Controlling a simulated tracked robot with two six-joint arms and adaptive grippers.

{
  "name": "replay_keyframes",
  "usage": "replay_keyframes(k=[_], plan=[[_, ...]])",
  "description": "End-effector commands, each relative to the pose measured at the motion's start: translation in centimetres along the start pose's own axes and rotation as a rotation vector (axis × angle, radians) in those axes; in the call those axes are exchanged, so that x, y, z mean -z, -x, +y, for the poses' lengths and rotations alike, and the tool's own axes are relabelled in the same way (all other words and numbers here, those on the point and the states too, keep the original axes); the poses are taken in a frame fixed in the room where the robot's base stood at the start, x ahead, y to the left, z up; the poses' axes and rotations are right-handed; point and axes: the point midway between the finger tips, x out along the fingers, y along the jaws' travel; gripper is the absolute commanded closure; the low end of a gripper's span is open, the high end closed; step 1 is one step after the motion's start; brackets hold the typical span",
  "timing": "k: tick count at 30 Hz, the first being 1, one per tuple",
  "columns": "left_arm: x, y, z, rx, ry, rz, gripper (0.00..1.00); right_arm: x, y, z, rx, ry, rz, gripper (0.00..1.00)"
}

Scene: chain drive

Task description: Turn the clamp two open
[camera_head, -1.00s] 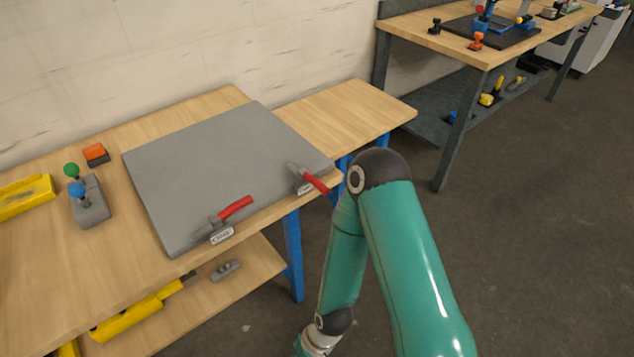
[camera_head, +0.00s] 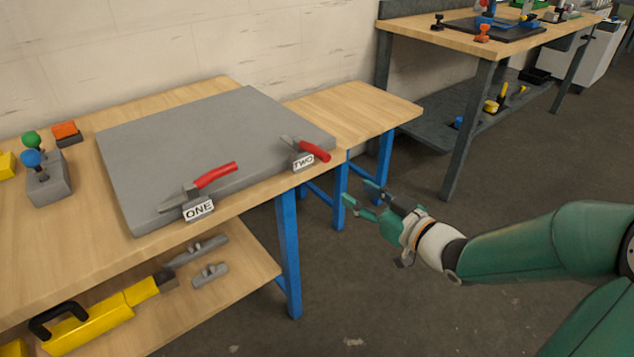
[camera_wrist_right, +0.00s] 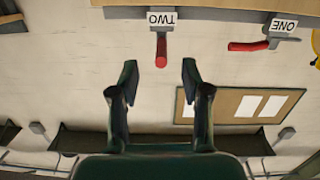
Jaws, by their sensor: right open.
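Clamp two, with a red handle (camera_head: 314,151) and a white label reading TWO (camera_head: 303,162), sits at the right front edge of the grey plate (camera_head: 215,135). Its handle points right and toward the front. Clamp one (camera_head: 200,187), also red-handled with a label reading ONE, sits further left on the same front edge. My right gripper (camera_head: 361,197) is open and empty, in the air in front of and below the table edge, right of clamp two and apart from it. In the right wrist view, clamp two's handle (camera_wrist_right: 161,51) appears upside down, beyond the open fingertips (camera_wrist_right: 158,76). My left gripper is not visible.
A grey box with green and blue knobs (camera_head: 48,181) and an orange-topped block (camera_head: 66,132) stand left on the wooden table. A lower shelf (camera_head: 215,290) holds yellow and grey tools. Another workbench (camera_head: 470,50) stands at the back right. The floor around my right gripper is clear.

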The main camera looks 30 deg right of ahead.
Motion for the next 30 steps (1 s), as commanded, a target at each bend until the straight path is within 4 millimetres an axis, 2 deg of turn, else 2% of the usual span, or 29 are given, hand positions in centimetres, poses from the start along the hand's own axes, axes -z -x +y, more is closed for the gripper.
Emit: replay_keyframes(k=[1, 3, 7, 11, 17, 30], plan=[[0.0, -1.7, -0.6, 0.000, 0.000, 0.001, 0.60, 0.1, 1.0, 0.4, -0.007, 0.048, 0.041, 0.53], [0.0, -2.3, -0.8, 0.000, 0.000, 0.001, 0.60, 1.1, 1.9, 0.4, -0.003, 0.097, 0.078, 0.53], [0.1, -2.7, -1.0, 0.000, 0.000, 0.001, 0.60, 2.2, 2.7, 0.2, 0.005, 0.144, 0.111, 0.53], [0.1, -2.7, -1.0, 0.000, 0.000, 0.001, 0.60, 2.6, 2.0, 0.2, 0.010, 0.151, 0.116, 0.53], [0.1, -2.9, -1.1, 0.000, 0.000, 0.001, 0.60, 2.9, -1.2, 0.0, 0.013, 0.149, 0.115, 0.53], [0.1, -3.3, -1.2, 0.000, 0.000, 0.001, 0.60, 4.0, -10.5, -0.1, 0.009, 0.147, 0.113, 0.53]])
